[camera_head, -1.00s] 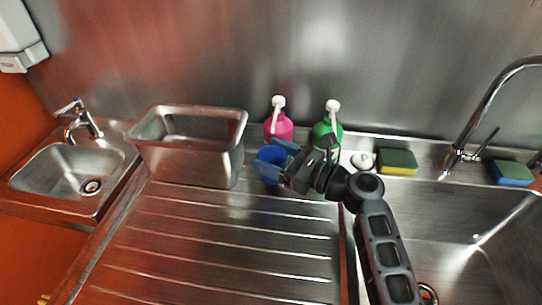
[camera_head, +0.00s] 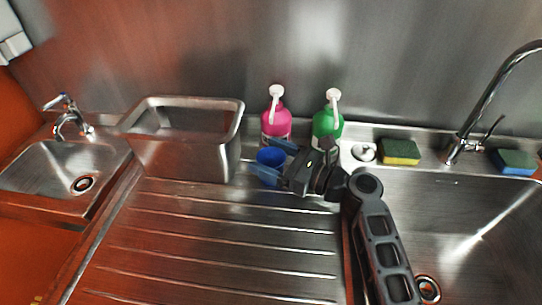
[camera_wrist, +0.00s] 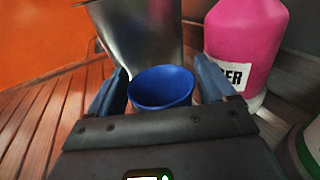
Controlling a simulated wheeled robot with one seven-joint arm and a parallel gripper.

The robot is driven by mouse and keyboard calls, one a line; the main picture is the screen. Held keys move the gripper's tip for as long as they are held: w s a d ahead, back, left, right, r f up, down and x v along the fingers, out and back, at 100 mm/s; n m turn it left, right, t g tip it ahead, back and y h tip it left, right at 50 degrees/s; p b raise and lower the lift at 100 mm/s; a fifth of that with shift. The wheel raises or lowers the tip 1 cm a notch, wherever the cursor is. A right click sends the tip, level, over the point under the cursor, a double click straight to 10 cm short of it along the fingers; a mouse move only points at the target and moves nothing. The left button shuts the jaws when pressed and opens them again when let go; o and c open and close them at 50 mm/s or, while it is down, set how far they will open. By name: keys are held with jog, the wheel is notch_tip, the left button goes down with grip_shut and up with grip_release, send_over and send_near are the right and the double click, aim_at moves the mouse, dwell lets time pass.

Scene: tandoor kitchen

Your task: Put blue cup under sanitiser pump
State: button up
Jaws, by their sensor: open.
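The blue cup (camera_head: 269,160) stands upright on the ribbed drainboard, just in front of the pink pump bottle (camera_head: 276,124). The cup also shows in the wrist view (camera_wrist: 161,88), between my two open fingers with a gap on each side. My gripper (camera_head: 275,161) reaches in from the right at the cup's height. The pink bottle with a white pump head also shows in the wrist view (camera_wrist: 245,42), with part of a label ending in "ER". A green pump bottle (camera_head: 327,122) stands to its right. My gripper hides part of the cup in the head view.
A steel bin (camera_head: 187,155) stands left of the cup. A white round item (camera_head: 363,151), a yellow-green sponge (camera_head: 400,151) and a blue-green sponge (camera_head: 513,162) lie on the back ledge. The drainboard (camera_head: 220,235) in front is clear.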

jog(key=shift+d+r, duration=0.1)
jog(key=shift+r, duration=0.1)
jog(key=p+v, duration=0.1)
jog(key=v, duration=1)
jog(key=shift+s+d+p, duration=0.2)
jog(key=shift+d+p, duration=0.15)
